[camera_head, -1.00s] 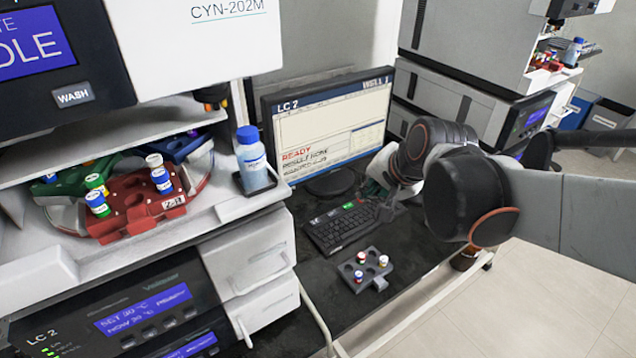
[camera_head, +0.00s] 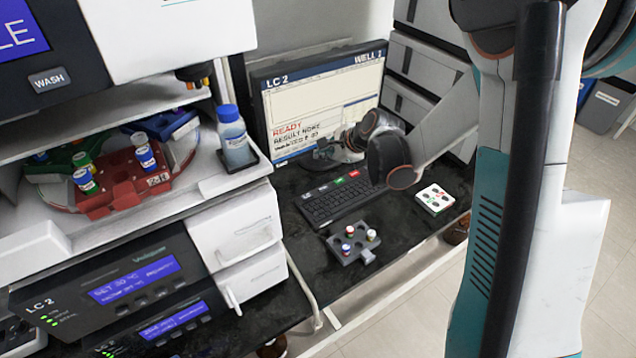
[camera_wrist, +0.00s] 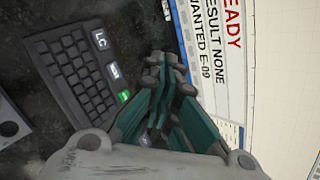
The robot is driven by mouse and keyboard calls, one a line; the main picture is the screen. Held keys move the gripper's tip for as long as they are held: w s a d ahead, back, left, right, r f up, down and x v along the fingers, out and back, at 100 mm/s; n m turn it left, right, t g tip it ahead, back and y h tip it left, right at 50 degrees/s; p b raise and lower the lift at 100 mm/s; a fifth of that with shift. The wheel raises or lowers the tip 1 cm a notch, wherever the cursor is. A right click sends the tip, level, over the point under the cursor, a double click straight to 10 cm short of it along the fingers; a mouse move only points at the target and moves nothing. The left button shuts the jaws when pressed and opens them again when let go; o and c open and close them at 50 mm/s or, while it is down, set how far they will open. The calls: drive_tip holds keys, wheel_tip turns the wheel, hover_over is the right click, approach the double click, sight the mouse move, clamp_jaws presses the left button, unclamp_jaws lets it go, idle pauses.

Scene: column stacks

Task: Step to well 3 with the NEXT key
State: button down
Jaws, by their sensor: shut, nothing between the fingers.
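The monitor (camera_head: 300,105) is headed LC 2 and WELL 2, with READY, RESULT NONE and a wanted line; the wrist view reads WANTED E-09 (camera_wrist: 208,45). The keyboard (camera_head: 335,203) lies in front of it. Its top strip carries an LC label, a white key (camera_wrist: 115,73), a green key (camera_head: 339,182) and a red key (camera_head: 353,175); I cannot read which is NEXT. The green key also shows in the wrist view (camera_wrist: 125,96); the red one does not show there. My gripper (camera_wrist: 168,72) is shut and empty, over the area between keyboard and monitor. Its contact with any key cannot be told.
A dark vial block (camera_head: 355,243) with several capped vials stands in front of the keyboard. A white tray (camera_head: 435,198) lies to the right. At left are a red vial rack (camera_head: 120,185) and a blue-capped bottle (camera_head: 235,140). The bench front edge is close.

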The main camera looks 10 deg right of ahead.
sight(322, 189)
drive_tip(key=w+f, duration=0.1)
drive_tip(key=f+m, duration=0.1)
drive_tip(key=shift+w+a+f+m+y, duration=0.15)
drive_tip(key=shift+w+f+m+y, duration=0.15)
drive_tip(key=shift+w+f, duration=0.1)
drive_tip(key=shift+f, duration=0.15)
wheel_tip(322, 189, down, 8)
drive_tip(key=b, duration=0.6)
drive_tip(key=shift+f, duration=0.25)
drive_tip(key=shift+f, duration=0.15)
idle(1.0)
drive_tip(key=shift+f+b, duration=0.3)
drive_tip(key=shift+b, duration=0.15)
drive_tip(key=shift+f, duration=0.35)
idle(0.6)
drive_tip(key=shift+r, duration=0.15)
drive_tip(key=shift+r+p, duration=0.3)
drive_tip(key=shift+r, duration=0.4)
